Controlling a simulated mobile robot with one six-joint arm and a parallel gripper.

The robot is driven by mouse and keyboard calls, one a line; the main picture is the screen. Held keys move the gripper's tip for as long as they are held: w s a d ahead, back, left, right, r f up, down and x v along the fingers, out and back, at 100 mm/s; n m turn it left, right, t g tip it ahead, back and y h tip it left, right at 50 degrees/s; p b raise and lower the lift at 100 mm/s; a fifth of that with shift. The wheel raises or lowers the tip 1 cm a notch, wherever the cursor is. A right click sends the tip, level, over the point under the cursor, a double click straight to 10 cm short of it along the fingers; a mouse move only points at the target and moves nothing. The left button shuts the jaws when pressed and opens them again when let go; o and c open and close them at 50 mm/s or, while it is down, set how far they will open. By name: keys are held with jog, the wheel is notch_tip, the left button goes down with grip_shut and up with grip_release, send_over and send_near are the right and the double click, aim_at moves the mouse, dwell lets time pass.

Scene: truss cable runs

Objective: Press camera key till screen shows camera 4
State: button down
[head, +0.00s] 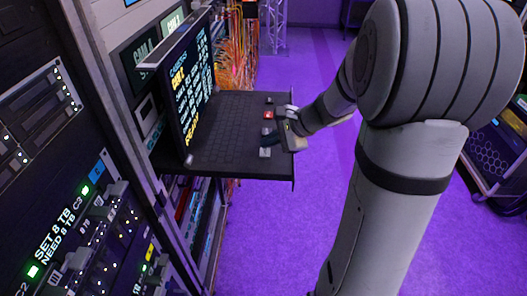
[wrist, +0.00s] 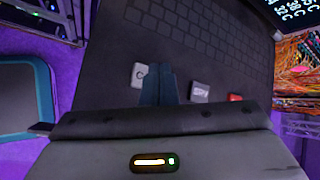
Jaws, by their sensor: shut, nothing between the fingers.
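My gripper (head: 275,138) is shut and empty, with its fingertips low over the right side of the keyboard tray (head: 232,150). In the wrist view the dark closed fingers (wrist: 158,85) overlap the right part of a white key (wrist: 138,75). Only a "C" shows on that key, so the rest of its label is hidden. The white key also shows in the head view (head: 265,153). I cannot tell whether the fingers touch it. The open console screen (head: 192,85) is seen at a steep slant, with white and yellow text too oblique to read surely.
A grey key (wrist: 200,92) and a red key (wrist: 236,98) lie to the right of the fingers in the wrist view. A small rack display (head: 140,55) reads "CAM" with an unclear character. Orange cables (head: 235,55) hang behind.

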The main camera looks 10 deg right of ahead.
aim_at(269, 153)
jog(key=shift+f, duration=0.1)
jog(key=shift+s+f+b, duration=0.1)
jog(key=shift+f+b, duration=0.25)
jog(key=shift+b, duration=0.15)
jog(key=shift+f+b, duration=0.4)
jog(key=shift+b, duration=0.05)
dwell(0.5)
dwell(0.4)
jog(key=shift+r+p, duration=0.6)
jog(key=shift+r, duration=0.25)
jog(key=shift+r+p, duration=1.95)
jog(key=shift+r, duration=0.6)
